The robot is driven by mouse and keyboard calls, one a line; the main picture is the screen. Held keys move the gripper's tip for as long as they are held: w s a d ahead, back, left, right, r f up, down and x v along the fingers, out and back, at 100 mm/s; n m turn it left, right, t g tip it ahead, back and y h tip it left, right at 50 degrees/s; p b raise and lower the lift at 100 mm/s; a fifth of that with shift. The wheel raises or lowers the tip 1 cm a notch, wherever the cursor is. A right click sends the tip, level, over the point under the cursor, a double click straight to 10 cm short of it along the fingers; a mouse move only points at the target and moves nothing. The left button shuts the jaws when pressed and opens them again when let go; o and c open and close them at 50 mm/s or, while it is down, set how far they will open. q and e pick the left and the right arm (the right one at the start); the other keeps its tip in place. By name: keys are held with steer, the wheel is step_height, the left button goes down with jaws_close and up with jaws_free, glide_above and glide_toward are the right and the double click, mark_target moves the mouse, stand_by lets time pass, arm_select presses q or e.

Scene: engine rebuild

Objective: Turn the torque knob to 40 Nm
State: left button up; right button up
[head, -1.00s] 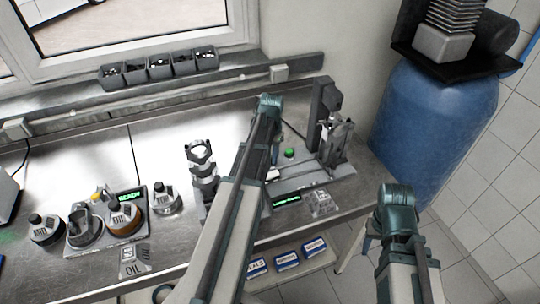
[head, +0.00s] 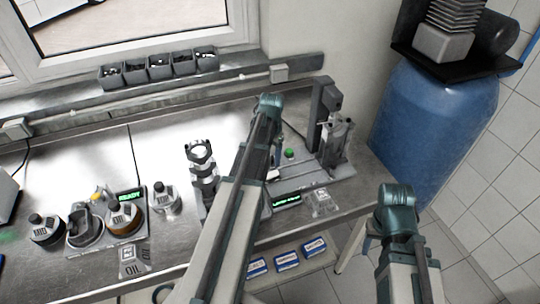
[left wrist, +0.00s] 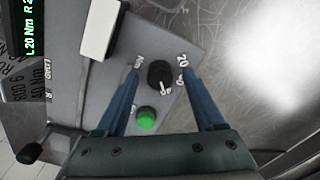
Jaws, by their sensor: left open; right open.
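The black torque knob (left wrist: 160,74) stands on a grey panel (left wrist: 185,32) in the left wrist view, with pale numbers around it; "20" reads clearly at its upper right. My left gripper (left wrist: 163,72) is open, its blue fingers apart on either side of the knob. I cannot tell whether they touch it. A green-on-black display (left wrist: 42,30) shows part of "L20 Nm R 2…". In the head view my left arm hides the knob and left fingertips. My right arm (head: 402,245) is at the lower right, away from the panel; its gripper fingers do not show clearly.
A green button (left wrist: 147,118) sits close to the left finger, and a white block (left wrist: 100,30) is on the panel. A tall grey fixture (head: 325,115) rises at the panel's right. Oil cans (head: 163,199) and a grey stand (head: 201,165) are left of my left arm.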

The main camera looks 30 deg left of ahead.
mark_target(272, 158)
arm_select(q)
steer(key=shift+r, duration=0.15)
step_height(272, 158, up, 14)
steer(key=p, duration=1.3)
steer(key=shift+d+f+p, duration=0.15)
steer(key=shift+f+p, duration=0.1)
steer(key=shift+p, duration=0.15)
steer(key=s+d+f+b, duration=0.3)
steer(key=s+d, duration=0.2)
steer(key=d, duration=0.5)
steer(key=s+d+f+m+b, duration=0.1)
steer(key=s+d+f+b, duration=0.2)
steer(key=s+d, duration=0.3)
steer(key=s+d+f+y+b, duration=0.1)
steer(key=s+d+f+b, duration=0.2)
steer(key=d, duration=1.1)
steer(key=shift+s+f+m, duration=0.15)
steer(key=shift+s+m, duration=0.25)
steer(key=shift+s, duration=0.85)
